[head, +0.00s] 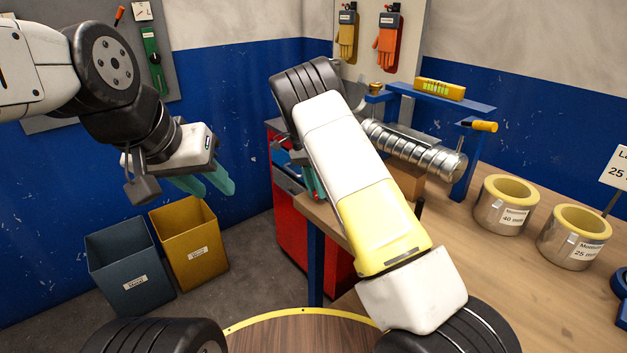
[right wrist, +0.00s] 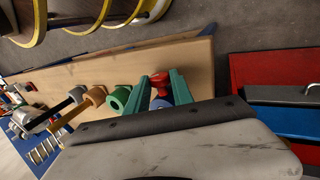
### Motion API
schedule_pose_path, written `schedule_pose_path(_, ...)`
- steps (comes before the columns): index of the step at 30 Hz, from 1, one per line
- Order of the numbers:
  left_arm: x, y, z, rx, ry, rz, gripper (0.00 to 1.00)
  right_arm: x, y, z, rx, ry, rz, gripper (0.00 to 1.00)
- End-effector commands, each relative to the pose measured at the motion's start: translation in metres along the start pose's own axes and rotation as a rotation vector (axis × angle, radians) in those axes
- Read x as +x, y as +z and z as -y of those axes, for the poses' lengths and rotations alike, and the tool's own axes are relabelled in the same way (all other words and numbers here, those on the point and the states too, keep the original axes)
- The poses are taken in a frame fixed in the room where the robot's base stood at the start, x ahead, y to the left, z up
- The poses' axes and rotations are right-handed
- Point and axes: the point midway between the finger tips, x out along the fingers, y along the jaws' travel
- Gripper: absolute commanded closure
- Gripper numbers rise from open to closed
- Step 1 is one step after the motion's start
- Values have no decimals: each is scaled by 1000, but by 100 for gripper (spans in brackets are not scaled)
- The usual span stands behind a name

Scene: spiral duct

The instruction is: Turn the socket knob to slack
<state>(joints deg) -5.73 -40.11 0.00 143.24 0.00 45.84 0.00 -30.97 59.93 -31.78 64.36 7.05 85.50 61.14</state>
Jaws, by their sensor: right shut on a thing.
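My right gripper (right wrist: 161,83) has its green fingers closed around a small red part (right wrist: 160,79), which looks like the socket knob. A blue piece shows beside it between the fingers. Which way the knob is turned cannot be read. In the head view my right arm hides the knob, and only a bit of the right gripper's teal finger (head: 314,182) shows. The silver spiral duct (head: 415,152) lies by a blue frame on the bench. My left gripper (head: 206,183) is open and empty, in the air above the bins, far from the duct.
The wooden bench (head: 490,265) carries two labelled metal cans (head: 505,205) at the right. A yellow level (head: 440,89) sits on the blue frame (head: 472,165). A red cabinet (head: 288,225) stands left of the bench. Blue and yellow bins (head: 187,243) stand on the floor.

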Motion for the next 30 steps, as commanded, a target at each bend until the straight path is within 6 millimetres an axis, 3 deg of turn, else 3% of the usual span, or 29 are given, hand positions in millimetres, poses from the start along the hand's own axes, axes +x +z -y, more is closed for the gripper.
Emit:
schedule_pose_path(8,0,0,0,0,0,0,64,-1,0,0,-1,-3,0,100)
schedule_pose_path(9,0,0,0,0,0,0,64,-1,0,0,-1,-3,0,66)
schedule_pose_path(12,0,0,0,0,0,0,64,-1,0,0,-1,-3,0,50)
schedule_pose_path(23,0,0,0,0,0,0,64,-4,0,1,-1,-4,0,50)
schedule_pose_path(30,0,0,0,0,0,0,64,-42,0,2,-1,-7,-1,50)
